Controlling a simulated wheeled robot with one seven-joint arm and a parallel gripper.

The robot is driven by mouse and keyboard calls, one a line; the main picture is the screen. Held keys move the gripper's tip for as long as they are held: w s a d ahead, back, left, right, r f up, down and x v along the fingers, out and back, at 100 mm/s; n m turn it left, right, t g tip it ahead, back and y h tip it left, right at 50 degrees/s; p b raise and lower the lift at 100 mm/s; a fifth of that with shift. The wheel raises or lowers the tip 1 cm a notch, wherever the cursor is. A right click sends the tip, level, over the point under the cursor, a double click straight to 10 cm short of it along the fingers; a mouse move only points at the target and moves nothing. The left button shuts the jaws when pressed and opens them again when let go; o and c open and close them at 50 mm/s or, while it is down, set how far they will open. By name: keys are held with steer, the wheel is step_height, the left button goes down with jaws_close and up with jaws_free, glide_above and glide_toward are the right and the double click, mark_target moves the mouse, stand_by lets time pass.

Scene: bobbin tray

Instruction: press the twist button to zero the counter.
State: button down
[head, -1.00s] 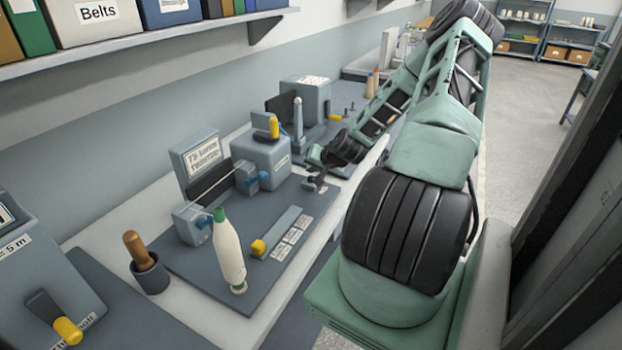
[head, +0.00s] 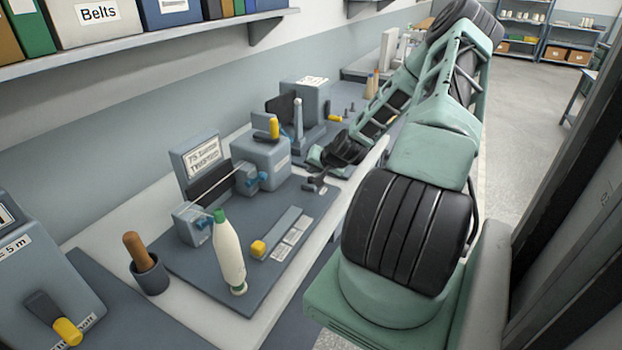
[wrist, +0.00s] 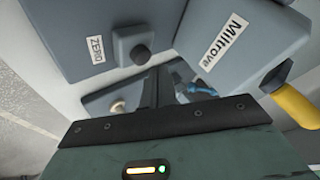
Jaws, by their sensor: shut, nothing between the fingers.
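In the wrist view, a dark round button (wrist: 137,54) stands out from a grey-blue face beside a "ZERO" label (wrist: 96,47). I cannot tell whether it is the twist button. My gripper (wrist: 167,72) is shut and empty, its dark fingers to the right of and below the button in the picture. I see no clear contact between them. In the head view my gripper (head: 317,184) is small and dark, near the right end of the bench plate, to the right of the yellow-handled box (head: 262,162). No button face shows clearly there.
A "Miltrove" housing (wrist: 225,38) and a yellow handle (wrist: 293,103) are close on the right in the wrist view. In the head view, a white bottle with a green cap (head: 229,255) and a pot with a wooden handle (head: 150,276) stand nearer, left of my arm.

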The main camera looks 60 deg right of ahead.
steer(key=shift+f, duration=0.1)
stand_by(0.6)
steer(key=shift+f+b, duration=0.35)
steer(key=shift+f+b, duration=0.4)
steer(key=shift+f, duration=0.15)
stand_by(0.6)
steer(key=shift+r, duration=0.1)
steer(key=shift+r+p, duration=0.75)
steer(key=shift+r, duration=0.15)
steer(key=shift+r+p, duration=1.9)
steer(key=shift+r, duration=0.65)
